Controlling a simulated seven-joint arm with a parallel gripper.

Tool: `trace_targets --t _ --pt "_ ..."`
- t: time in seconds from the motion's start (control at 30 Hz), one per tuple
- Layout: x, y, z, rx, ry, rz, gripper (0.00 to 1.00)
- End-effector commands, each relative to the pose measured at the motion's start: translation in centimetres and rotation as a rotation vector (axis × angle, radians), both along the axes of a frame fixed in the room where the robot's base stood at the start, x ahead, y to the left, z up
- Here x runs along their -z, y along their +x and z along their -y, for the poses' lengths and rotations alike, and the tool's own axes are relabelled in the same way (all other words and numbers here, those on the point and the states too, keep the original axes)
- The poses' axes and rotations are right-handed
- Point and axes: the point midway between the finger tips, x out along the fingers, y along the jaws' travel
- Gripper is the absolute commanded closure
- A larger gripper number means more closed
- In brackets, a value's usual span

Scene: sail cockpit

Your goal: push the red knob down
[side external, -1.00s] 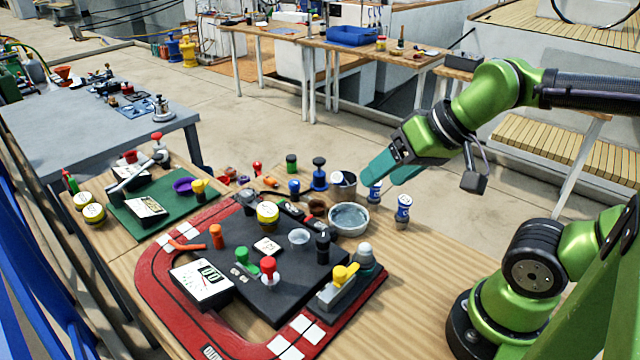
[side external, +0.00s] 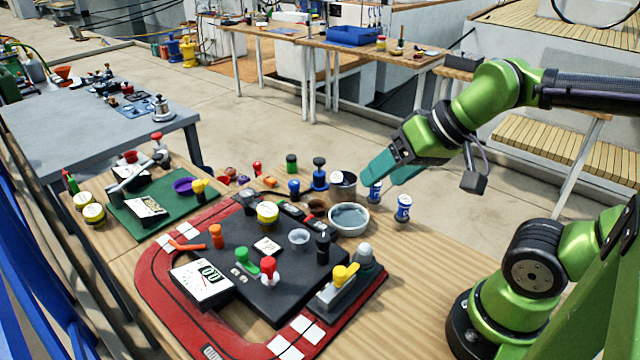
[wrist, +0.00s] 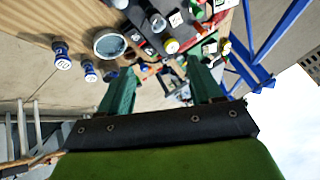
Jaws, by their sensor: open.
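A red knob (side external: 268,264) on a small white base stands upright on the black board (side external: 290,262) at the front of the wooden table, just right of a green knob (side external: 242,258). My gripper (side external: 378,182) has teal fingers and hangs in the air near the table's back right, well up and to the right of the red knob. In the wrist view the two fingers (wrist: 160,92) are spread apart with nothing between them. Another red-topped item (side external: 257,168) stands farther back on the table. I cannot single out the red knob in the wrist view.
A grey bowl (side external: 348,218), a metal can (side external: 343,184) and blue-and-white pieces (side external: 403,208) stand below and near my gripper. A yellow-handled block (side external: 340,286) and a black peg (side external: 322,246) stand right of the red knob. The table's right front is clear.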

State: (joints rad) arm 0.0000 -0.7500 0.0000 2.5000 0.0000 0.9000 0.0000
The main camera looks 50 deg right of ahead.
Motion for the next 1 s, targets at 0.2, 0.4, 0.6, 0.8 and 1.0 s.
trace_targets --t 0.2,0.4,0.6,0.8,1.0 --pt "0.0 0.0 0.0 0.000 0.000 0.000 0.35" --pt "0.2 0.0 -0.3 -0.014 0.000 -0.010 0.45" --pt "1.0 2.4 -2.8 -0.126 -0.032 -0.115 0.45" --pt "0.7 7.1 -7.5 -0.417 -0.182 -0.260 0.45" --pt "1.2 11.3 -12.9 -0.758 -0.363 -0.386 0.45"
